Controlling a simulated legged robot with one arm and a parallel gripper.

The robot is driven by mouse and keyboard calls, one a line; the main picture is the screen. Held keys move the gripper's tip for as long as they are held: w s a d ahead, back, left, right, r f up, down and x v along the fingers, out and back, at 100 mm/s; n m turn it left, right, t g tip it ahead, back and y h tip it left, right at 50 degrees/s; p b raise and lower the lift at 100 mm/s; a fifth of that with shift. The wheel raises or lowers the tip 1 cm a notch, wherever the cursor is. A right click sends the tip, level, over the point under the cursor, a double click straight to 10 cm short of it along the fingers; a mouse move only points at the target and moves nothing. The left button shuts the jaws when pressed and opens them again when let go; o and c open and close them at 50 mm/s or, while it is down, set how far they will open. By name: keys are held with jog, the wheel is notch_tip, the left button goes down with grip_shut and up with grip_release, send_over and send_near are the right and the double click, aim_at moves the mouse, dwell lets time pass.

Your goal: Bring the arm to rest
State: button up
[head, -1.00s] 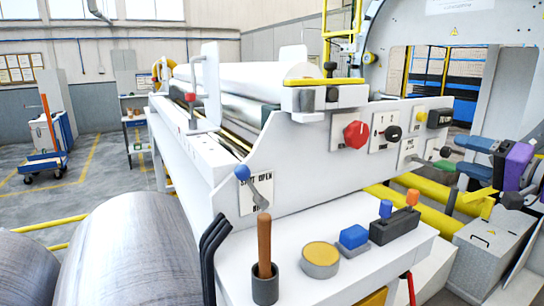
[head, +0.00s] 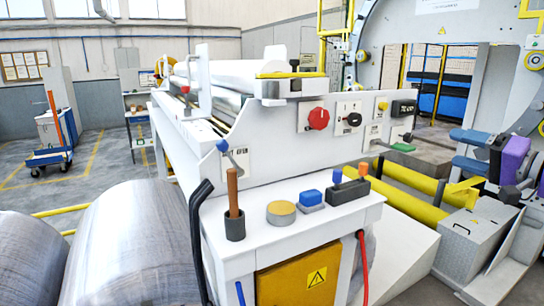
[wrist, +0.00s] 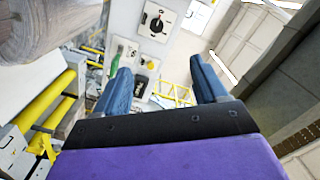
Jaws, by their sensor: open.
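My gripper (head: 466,150), with blue fingers and a black and purple body, is at the right of the head view. In the wrist view my gripper (wrist: 160,68) has its two blue fingers spread wide with nothing between them. The gripper is apart from the white machine's control panel (head: 285,140). A green-handled lever (head: 402,147) on that panel is to the left of the fingers, with a gap between. The panel's black knob (wrist: 156,24) shows beyond the fingers in the wrist view.
A shelf holds a brown stick in a dark cup (head: 234,225), a yellow-topped round tin (head: 281,213) and blue-topped blocks. Large metal coils (head: 125,245) are at the lower left. Yellow rails (head: 410,190) and a grey box (head: 475,240) are at the right.

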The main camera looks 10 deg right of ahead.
jog(key=w+a+f+n+g+y, duration=0.1)
jog(key=a+n+g+y, duration=0.15)
jog(key=a, duration=0.85)
jog(key=w+a+f+n+g+y, duration=0.1)
jog(key=a+n+g, duration=0.2)
jog(key=a, duration=0.8)
jog(key=s+a+f+n+g+h, duration=0.1)
jog(key=s+a+f+g, duration=0.2)
jog(key=a, duration=0.4)
jog(key=s+a+f+n+g+h, duration=0.1)
jog(key=s+a+f+g, duration=0.1)
jog(key=a+f, duration=0.35)
jog(key=s+a+f+n+g+h, duration=0.1)
jog(key=s+a+f+g+h, duration=0.4)
jog(key=s+f, duration=0.8)
jog(key=s+d+f+m+g+h, duration=0.1)
jog(key=s+d+f+g+h, duration=0.2)
jog(key=s+f, duration=0.9)
jog(key=shift+s+d+f, duration=0.25)
jog(key=shift+s+d, duration=0.2)
jog(key=shift+d, duration=0.4)
